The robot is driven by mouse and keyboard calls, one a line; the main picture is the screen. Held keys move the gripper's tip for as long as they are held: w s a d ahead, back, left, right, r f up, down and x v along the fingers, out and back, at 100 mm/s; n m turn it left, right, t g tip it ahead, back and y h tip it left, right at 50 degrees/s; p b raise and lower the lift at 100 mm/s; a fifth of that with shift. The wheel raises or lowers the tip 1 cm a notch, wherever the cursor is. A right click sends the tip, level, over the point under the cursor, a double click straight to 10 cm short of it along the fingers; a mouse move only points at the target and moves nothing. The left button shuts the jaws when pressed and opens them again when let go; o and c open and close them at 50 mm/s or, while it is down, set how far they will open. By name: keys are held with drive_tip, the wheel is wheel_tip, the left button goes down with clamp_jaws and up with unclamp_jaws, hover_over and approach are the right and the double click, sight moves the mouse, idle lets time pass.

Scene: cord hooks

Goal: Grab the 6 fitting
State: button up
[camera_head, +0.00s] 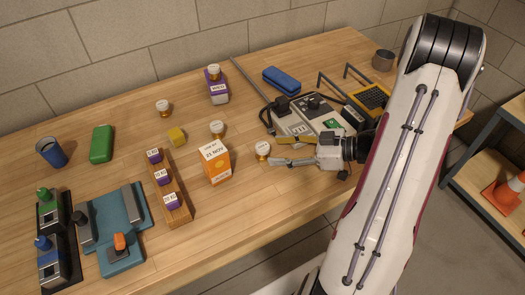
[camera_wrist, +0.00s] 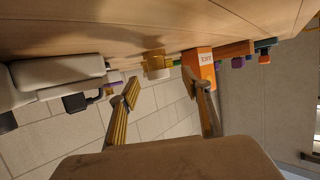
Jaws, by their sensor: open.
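Several small brass fittings with white round tops stand on the wooden table. One fitting (camera_head: 263,150) stands just left of my gripper (camera_head: 279,151), in front of its fingertips. A second fitting (camera_head: 217,128) is behind the orange box, a third (camera_head: 164,107) is farther back left, and another (camera_head: 213,70) is at the purple-and-white box. The marks on their tops are too small to read. My gripper is open and empty, its fingers pointing left, low over the table. In the wrist view, a brass fitting (camera_wrist: 157,66) shows ahead, between the two fingers.
An orange box (camera_head: 215,163) stands left of the nearest fitting. A wooden rack (camera_head: 178,208) holds purple labelled blocks. Grey devices and a blue case (camera_head: 282,80) crowd the area behind my gripper.

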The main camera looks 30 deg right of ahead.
sight(264, 147)
drive_tip(key=shift+w+a+f, duration=0.1)
drive_tip(key=shift+w+a, duration=0.1)
idle(0.3)
drive_tip(key=shift+w+a+f, duration=0.2)
drive_tip(key=shift+w+a, duration=0.75)
drive_tip(key=shift+w, duration=0.25)
drive_tip(key=shift+x, duration=1.1)
drive_tip(key=c, duration=1.3)
drive_tip(key=shift+o, duration=0.2)
drive_tip(key=shift+r, duration=0.25)
drive_tip(key=shift+r, duration=4.8)
